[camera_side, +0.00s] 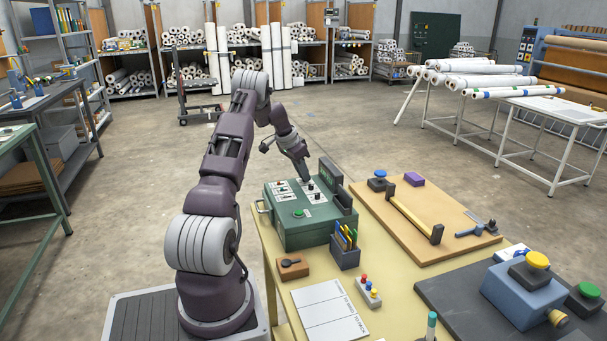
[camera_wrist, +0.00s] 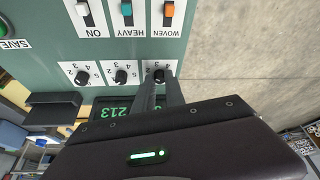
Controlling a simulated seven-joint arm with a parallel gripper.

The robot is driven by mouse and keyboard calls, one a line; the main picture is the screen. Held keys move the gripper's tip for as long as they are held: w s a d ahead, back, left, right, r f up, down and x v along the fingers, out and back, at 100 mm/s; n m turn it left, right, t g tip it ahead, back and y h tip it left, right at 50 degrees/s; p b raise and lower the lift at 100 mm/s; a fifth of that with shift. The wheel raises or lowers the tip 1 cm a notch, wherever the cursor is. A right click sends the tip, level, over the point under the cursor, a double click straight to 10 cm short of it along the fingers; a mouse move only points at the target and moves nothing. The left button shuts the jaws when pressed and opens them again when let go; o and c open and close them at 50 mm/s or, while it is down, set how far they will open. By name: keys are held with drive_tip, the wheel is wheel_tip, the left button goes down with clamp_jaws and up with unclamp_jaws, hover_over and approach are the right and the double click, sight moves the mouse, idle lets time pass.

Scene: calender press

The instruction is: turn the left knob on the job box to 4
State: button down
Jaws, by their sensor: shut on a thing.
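The green job box (camera_side: 300,239) stands on the tan table, with white label plates, switches and knobs on its top. In the wrist view its panel (camera_wrist: 100,52) appears upside down, with three black knobs in a row. The left knob (camera_wrist: 160,73) is the rightmost one in that picture; the middle knob (camera_wrist: 120,77) and the right knob (camera_wrist: 82,77) are clear of my gripper. My gripper (camera_wrist: 160,85) is shut on the left knob, its fingers covering part of the knob and dial. The exact pointer setting cannot be read. My gripper also shows over the box top in the side view (camera_side: 304,180).
A dark display (camera_wrist: 113,109) with green digits lies close to my fingers. Three switches (camera_wrist: 127,12) and a green button (camera_side: 299,213) share the panel. A pen holder (camera_side: 345,250), a brown block (camera_side: 292,266) and a wooden board (camera_side: 425,215) stand near the box.

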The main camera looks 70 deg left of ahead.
drive_tip(key=m, duration=0.1)
drive_tip(key=m+h, duration=0.1)
drive_tip(key=m, duration=0.1)
drive_tip(key=shift+s+a+m, duration=0.1)
drive_tip(key=shift+a+m, duration=0.05)
drive_tip(key=shift+m, duration=0.15)
drive_tip(key=shift+a+m+h, duration=0.1)
drive_tip(key=shift+m+h, duration=0.8)
drive_tip(key=shift+m, duration=0.9)
drive_tip(key=c, duration=1.4)
unclamp_jaws()
drive_tip(key=v, duration=0.6)
drive_tip(key=shift+a, duration=0.15)
drive_tip(key=shift+s+r, duration=0.1)
drive_tip(key=shift+r, duration=0.4)
